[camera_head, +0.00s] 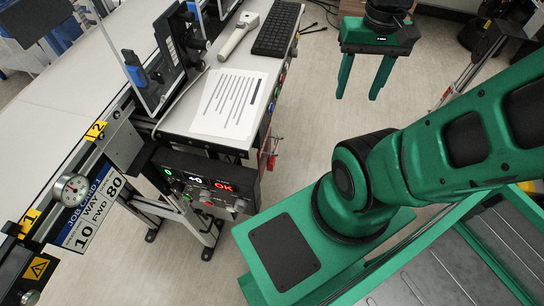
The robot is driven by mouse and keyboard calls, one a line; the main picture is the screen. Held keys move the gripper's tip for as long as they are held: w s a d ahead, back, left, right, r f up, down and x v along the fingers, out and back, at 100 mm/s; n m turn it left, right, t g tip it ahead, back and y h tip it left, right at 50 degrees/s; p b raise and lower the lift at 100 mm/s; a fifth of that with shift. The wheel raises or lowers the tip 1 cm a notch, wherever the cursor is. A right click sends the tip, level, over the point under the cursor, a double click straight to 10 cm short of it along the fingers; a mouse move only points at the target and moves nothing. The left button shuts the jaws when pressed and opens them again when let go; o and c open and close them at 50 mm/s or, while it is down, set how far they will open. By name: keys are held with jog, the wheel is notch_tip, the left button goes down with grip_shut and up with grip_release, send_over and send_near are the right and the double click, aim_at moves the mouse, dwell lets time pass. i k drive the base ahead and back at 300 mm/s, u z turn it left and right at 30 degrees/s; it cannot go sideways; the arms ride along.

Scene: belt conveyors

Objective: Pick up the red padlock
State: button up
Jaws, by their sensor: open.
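A small red object (272,159) hangs at the right side of the white side table, above the floor. It looks like the red padlock, but it is too small to make out its shackle or what it hangs from. My green arm reaches from the lower middle to the right edge of the picture.
The white table (252,62) carries a paper sheet (228,103), a handheld scanner (239,35) and a black keyboard (277,28). A display panel (201,183) juts out below it. A conveyor (60,105) runs along the left. Open floor (318,120) lies right of the table.

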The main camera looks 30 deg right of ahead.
aim_at(271, 162)
jog(key=z, duration=0.25)
jog(key=k, duration=1.8)
jog(key=u, duration=0.55)
jog(key=i, duration=1)
jog(key=z, duration=0.05)
